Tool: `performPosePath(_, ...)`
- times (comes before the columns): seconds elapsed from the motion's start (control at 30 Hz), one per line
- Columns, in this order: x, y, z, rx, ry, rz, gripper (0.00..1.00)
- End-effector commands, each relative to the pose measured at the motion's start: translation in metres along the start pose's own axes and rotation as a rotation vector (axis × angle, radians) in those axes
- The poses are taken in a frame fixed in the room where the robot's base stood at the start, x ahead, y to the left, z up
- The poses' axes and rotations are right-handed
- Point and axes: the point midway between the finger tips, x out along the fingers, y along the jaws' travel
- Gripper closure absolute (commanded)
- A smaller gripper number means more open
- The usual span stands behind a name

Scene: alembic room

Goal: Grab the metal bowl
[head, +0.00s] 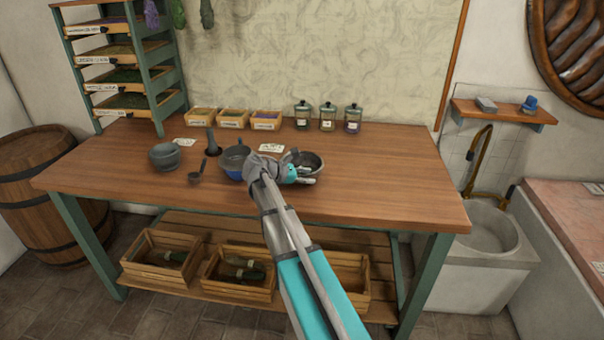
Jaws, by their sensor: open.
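A round, dark metal bowl (313,158) stands upright on the wooden table (390,178), right of the middle. My gripper (309,174) is open at the bowl's near left side, with its fingers pointing right. The fingers overlap the bowl's near rim in the picture. I cannot tell whether they touch it or whether a finger is inside it. My gripper and wrist hide the bowl's left and near parts.
Left of my wrist stands a grey vessel with blue below (234,158), partly hidden. Farther left are a small scoop (197,173), a dark pestle-like tool (211,143) and a grey mortar-like bowl (164,157). Jars (328,118) and small boxes (233,119) line the back. The table's right side is clear.

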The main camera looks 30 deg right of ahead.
Motion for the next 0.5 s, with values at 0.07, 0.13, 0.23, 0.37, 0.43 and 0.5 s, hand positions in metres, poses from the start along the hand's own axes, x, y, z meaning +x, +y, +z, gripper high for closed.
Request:
performPosePath(0.07,0.0005,0.0001,0.0002,0.000,0.000,0.000,0.47)
performPosePath(0.13,0.0003,0.0001,0.0004,0.000,0.000,0.000,0.47)
performPosePath(0.23,0.0003,0.0002,0.0004,0.000,0.000,0.000,0.47)
performPosePath(0.37,0.0003,0.0001,0.0004,0.000,0.000,0.000,0.47)
performPosePath(0.43,0.0003,0.0001,0.0004,0.000,0.000,0.000,0.47)
performPosePath(0.5,0.0003,0.0001,0.0004,0.000,0.000,0.000,0.47)
